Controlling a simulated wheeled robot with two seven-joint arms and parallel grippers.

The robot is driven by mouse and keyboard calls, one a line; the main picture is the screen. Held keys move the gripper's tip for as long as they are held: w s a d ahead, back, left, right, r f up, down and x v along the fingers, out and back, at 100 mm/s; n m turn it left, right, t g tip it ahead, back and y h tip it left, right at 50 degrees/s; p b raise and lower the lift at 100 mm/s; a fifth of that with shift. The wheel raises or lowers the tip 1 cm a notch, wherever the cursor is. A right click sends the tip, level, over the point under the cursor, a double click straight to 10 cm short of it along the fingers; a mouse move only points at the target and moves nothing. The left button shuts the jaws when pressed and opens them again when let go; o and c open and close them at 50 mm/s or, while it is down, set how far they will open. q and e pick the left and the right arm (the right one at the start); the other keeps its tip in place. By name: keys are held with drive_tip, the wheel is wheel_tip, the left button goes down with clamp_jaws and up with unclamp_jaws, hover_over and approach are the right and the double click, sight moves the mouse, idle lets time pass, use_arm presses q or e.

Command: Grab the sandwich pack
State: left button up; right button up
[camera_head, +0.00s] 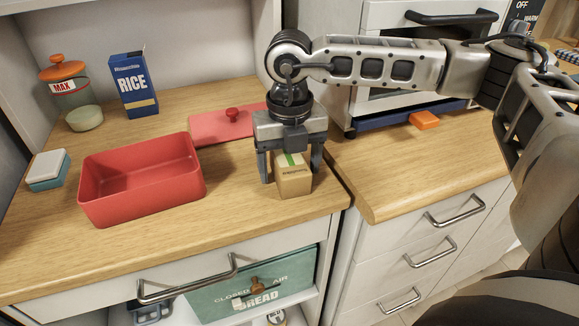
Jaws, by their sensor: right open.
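The sandwich pack (294,182) is a small tan cardboard box with a green strip on top. It stands on the wooden counter near its front right corner. My right gripper (290,175) points down over the pack, with its two fingers apart, one on the left side and one on the right side of it. I cannot tell whether the fingers touch the pack. The gripper hides part of the pack's top and back. My left gripper is not in view.
A red open box (142,190) stands left of the pack. A red lid with a knob (222,127) lies behind. A rice box (133,88), an orange-lidded jar (66,90), a small bowl (85,118) and a teal container (47,172) stand further left. An orange block (424,120) lies right.

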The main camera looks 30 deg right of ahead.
drive_tip(key=c, duration=1.2)
drive_tip(key=shift+o, duration=0.2)
drive_tip(key=shift+r, duration=0.1)
